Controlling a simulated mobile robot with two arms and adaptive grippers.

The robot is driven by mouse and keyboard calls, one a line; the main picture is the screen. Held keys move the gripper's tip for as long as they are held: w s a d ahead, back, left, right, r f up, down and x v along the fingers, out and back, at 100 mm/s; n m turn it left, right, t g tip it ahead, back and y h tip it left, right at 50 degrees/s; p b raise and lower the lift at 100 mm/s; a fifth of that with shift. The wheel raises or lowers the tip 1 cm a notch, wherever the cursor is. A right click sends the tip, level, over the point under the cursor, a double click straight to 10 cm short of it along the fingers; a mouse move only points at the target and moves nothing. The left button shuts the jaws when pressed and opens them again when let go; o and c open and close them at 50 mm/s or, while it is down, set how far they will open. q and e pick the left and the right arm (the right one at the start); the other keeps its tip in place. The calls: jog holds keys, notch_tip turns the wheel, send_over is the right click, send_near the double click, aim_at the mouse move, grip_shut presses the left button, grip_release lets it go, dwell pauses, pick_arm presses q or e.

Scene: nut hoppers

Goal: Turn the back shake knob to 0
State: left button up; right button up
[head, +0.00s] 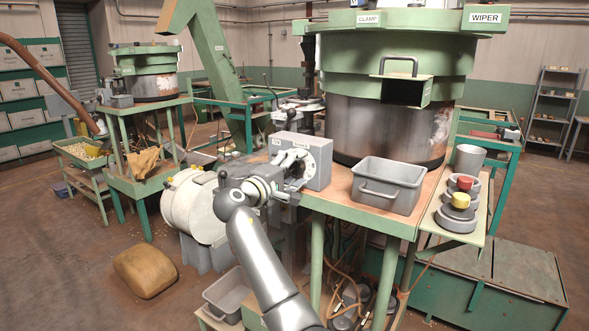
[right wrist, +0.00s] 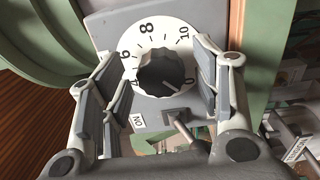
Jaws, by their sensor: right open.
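A grey control box (head: 320,165) stands on the green table before the large near hopper. Its round white dial also shows in the right wrist view (right wrist: 147,30), with a black knob (right wrist: 166,73) at the middle and printed numbers around it; 8 and 10 are near the top and a 0 is at the lower right. My left gripper is out of view.
A toggle switch (right wrist: 180,122) and an ON label (right wrist: 139,122) sit below the dial. A grey bin (head: 390,185) stands right of the box. A second hopper (head: 150,72) with a small box (head: 121,101) stands back left.

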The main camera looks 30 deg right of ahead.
jog(key=v, duration=1.1)
jog(key=shift+a, duration=0.3)
jog(key=shift+s+f, duration=0.1)
jog(key=w+d+m+b, duration=0.1)
jog(key=d+m+b, duration=0.2)
jog(key=m, duration=0.3)
jog(key=w+d+m+b, duration=0.1)
jog(key=d+m+b, duration=0.2)
jog(key=m+b, duration=0.2)
jog(key=w+d+m+b, duration=0.2)
jog(key=d+m+b, duration=0.1)
jog(key=m, duration=0.4)
jog(key=shift+d+m+b, duration=0.3)
jog(key=shift+m+b, duration=0.1)
jog(key=shift+b, duration=0.3)
jog(key=shift+x, duration=0.8)
jog(key=shift+c, duration=0.2)
